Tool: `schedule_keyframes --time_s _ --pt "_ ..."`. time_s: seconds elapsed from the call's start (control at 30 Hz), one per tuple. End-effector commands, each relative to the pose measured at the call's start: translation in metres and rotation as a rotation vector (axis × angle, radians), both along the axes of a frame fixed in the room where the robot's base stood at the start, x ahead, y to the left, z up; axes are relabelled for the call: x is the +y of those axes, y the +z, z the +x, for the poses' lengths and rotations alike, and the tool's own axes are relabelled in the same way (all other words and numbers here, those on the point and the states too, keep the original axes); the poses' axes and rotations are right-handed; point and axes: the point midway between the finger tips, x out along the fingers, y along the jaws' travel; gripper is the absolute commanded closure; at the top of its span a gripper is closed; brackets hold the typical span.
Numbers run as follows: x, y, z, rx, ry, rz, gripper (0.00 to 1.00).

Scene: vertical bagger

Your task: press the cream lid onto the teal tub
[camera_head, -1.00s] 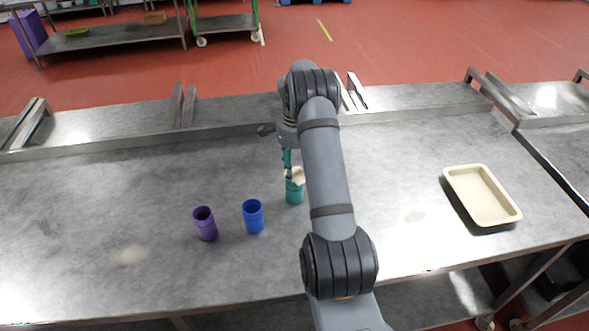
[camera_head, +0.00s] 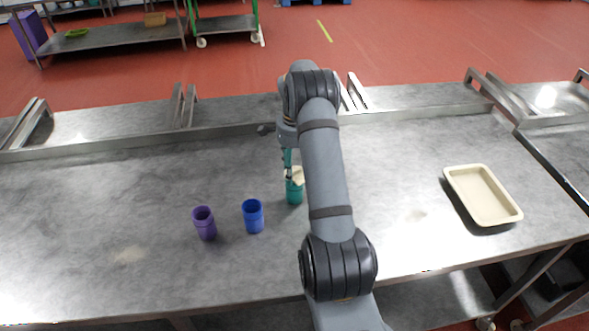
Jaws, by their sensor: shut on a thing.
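The teal tub (camera_head: 294,193) stands upright on the metal table, just left of my arm. The cream lid (camera_head: 296,174) is at the tub's top, partly hidden by my gripper and arm. My gripper (camera_head: 288,176) points down over the tub and is shut on the cream lid. I cannot tell from this view whether the lid is fully seated on the rim.
A blue cup (camera_head: 253,217) and a purple cup (camera_head: 204,224) stand on the table to the left of the tub. A cream tray (camera_head: 482,196) lies at the right. A raised metal edge (camera_head: 150,138) runs along the back. The table's left part is clear.

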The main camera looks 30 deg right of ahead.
Motion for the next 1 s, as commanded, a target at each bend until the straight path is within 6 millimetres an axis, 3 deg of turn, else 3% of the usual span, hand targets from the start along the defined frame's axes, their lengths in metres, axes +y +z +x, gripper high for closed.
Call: schedule_keyframes --time_s 1.0 --pt "0.0000 -0.0079 0.0000 0.000 0.000 0.000 0.68"
